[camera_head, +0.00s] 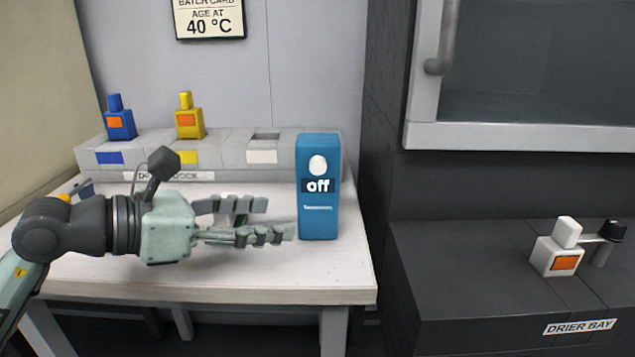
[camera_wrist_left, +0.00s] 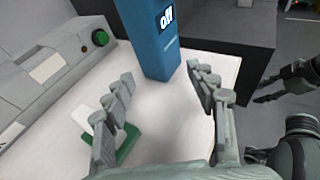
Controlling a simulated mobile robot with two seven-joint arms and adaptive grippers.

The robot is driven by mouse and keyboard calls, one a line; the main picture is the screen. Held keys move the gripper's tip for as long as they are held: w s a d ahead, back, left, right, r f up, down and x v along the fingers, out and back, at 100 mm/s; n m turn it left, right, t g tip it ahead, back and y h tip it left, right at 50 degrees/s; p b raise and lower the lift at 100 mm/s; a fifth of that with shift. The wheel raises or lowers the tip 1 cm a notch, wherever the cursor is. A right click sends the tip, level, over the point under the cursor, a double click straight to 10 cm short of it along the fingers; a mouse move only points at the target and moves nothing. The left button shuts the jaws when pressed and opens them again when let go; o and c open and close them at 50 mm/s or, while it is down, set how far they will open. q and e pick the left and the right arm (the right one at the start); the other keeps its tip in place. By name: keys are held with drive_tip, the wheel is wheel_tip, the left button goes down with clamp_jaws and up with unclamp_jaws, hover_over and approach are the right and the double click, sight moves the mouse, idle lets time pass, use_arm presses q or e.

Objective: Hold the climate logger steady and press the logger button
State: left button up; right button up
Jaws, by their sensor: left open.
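The climate logger is a tall blue box (camera_head: 318,218) standing upright at the right front of the white table. Its front has a white round button (camera_head: 317,165) above a display reading "off". My left gripper (camera_head: 278,218) is open just left of the logger, low over the table, fingers pointing at its lower part. In the left wrist view the logger (camera_wrist_left: 155,52) stands beyond the spread fingertips (camera_wrist_left: 160,72), with nothing held; its top is cut off. A dark gripper, apparently my right one (camera_wrist_left: 268,90), shows at the right edge of that view; its jaws are unclear.
A grey dock (camera_head: 215,155) behind holds a blue cell (camera_head: 119,120) and a yellow cell (camera_head: 189,118). A green-and-white item (camera_wrist_left: 128,143) lies under my left fingers.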

sight(312, 215)
use_arm(q)
drive_tip(key=x, duration=0.4)
drive_tip(key=shift+w+d+p, duration=0.2)
drive_tip(key=shift+d+p, duration=0.1)
drive_tip(key=shift+p, duration=0.05)
drive_tip(key=shift+x, duration=1.85)
use_arm(e)
drive_tip(key=shift+s+d+f+g+h, duration=0.2)
drive_tip(key=shift+s+d+g, duration=0.25)
drive_tip(key=shift+s, duration=0.25)
drive_tip(key=shift+s+d+f+g+h, duration=0.15)
drive_tip(key=shift+s+d+g, duration=0.2)
drive_tip(key=shift+s+d, duration=0.25)
use_arm(q)
drive_tip(key=shift+f, duration=0.15)
drive_tip(key=shift+c, duration=0.3)
clamp_jaws()
drive_tip(key=c, duration=1.2)
unclamp_jaws()
drive_tip(key=o, duration=1.5)
drive_tip(key=shift+o, duration=0.2)
